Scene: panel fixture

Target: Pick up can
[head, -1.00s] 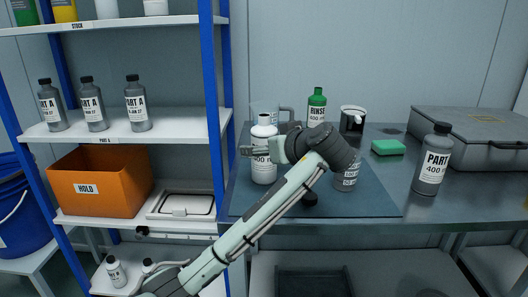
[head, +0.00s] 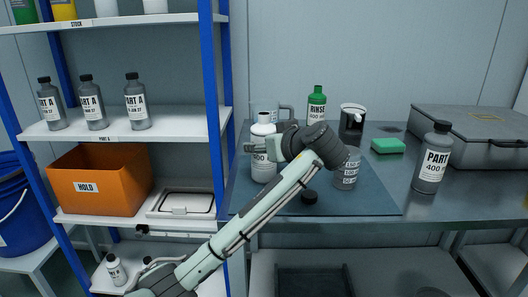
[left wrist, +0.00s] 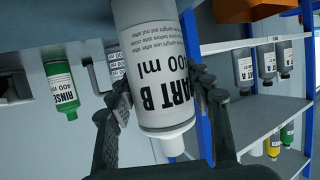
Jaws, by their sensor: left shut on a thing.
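A white bottle labelled PART B 400 ml (head: 263,170) is upright at the left of the blue-grey mat (head: 370,203) on the bench. It fills the middle of the left wrist view (left wrist: 160,70), where its cap points down. My left gripper (head: 258,149) is shut on its upper body, with one finger on each side. I cannot tell whether its base touches the mat. A dark can-like container with a white top (head: 352,121) stands behind the mat. My right gripper is in neither view.
A clear beaker (head: 346,175) and a black cap (head: 309,197) are on the mat near my forearm. A mug (head: 287,113) and a green RINSE bottle (head: 316,106) are behind. A grey PART bottle (head: 432,160) and a case (head: 480,145) are right; shelves (head: 170,125) are left.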

